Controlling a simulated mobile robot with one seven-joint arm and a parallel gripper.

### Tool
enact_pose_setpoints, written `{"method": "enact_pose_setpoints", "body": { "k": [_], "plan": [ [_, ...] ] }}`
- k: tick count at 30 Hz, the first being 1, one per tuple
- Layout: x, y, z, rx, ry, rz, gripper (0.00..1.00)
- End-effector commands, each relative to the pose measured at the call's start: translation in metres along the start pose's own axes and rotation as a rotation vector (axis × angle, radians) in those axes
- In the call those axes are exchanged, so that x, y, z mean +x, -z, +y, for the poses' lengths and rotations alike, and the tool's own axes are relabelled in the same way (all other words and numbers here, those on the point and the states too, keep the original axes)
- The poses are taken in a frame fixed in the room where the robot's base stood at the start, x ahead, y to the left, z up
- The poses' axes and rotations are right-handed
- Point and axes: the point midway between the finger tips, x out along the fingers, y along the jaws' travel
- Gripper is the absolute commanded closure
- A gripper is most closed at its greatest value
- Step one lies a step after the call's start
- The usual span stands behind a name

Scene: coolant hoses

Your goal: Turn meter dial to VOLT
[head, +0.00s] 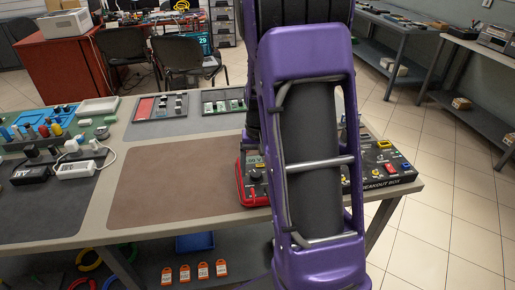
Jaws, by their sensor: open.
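The red-edged meter (241,185) lies near the right end of the workbench, partly hidden behind my purple arm. Its small display (254,161) is lit, but I cannot read it surely. Below the display is a dark round dial (256,177); its pointer and markings are too small to tell the setting. My arm fills the right middle of the view and hides the meter's right side. My gripper is hidden behind the arm, so I cannot see whether it touches the dial.
A black breakout box (397,180) with coloured buttons stands right of the meter. The brown mat (165,187) to the left is bare. Component trays (160,107) lie at the back, and adapters with white cables (75,169) at the left. Chairs stand behind the bench.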

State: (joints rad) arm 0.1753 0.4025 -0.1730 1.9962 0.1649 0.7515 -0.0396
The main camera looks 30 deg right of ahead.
Motion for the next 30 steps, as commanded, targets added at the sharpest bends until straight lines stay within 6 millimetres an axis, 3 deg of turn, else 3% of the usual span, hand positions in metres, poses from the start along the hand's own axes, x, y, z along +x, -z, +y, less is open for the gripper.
{"method": "enact_pose_setpoints", "body": {
  "k": [18, 24, 30],
  "plan": [
    [-0.138, 0.001, 0.0, 0.0, 0.001, 0.005, 0.25],
    [-0.162, 0.0, 0.0, 0.0, 0.0, 0.002, 0.25],
    [-0.168, 0.0, 0.0, 0.0, 0.0, 0.001, 0.25]
  ]
}}
